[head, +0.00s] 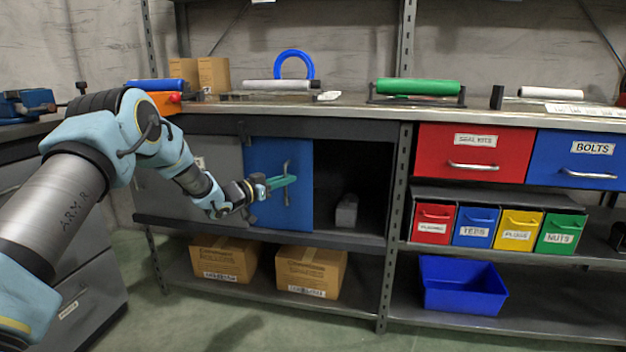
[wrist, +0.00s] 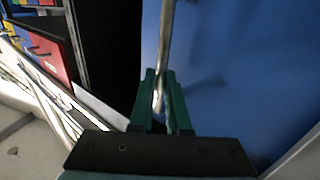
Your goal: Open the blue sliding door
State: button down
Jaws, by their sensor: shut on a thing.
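The blue sliding door (head: 265,160) stands in the middle of the cabinet under the workbench, with a dark open gap to its right. Its upright metal handle (head: 287,168) is on the door's face. In the wrist view the blue door (wrist: 240,70) fills the right side, and the handle (wrist: 165,40) runs down between my green fingers. My gripper (head: 283,182) is shut on the handle; it also shows in the wrist view (wrist: 160,98). A grey panel (head: 190,175) lies left of the door, partly behind my arm.
A small grey block (head: 346,211) stands inside the open cabinet space. Cardboard boxes (head: 311,270) sit on the shelf below. A shelf post (head: 397,190) and red and blue drawers (head: 473,152) are to the right.

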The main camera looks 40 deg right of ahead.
jog(key=shift+w+a+f, duration=0.1)
jog(key=shift+w+a, duration=0.4)
jog(key=shift+w, duration=0.25)
jog(key=shift+w+a+r, duration=0.1)
jog(key=shift+w+a, duration=0.35)
jog(key=shift+w, duration=0.35)
jog(key=shift+w+a+f, duration=0.1)
jog(key=shift+w+a, duration=0.4)
jog(key=shift+w, duration=0.25)
jog(key=c, duration=0.9)
grip_release()
jog(key=a+p, duration=0.1)
jog(key=a, duration=0.9)
jog(key=shift+a, duration=0.4)
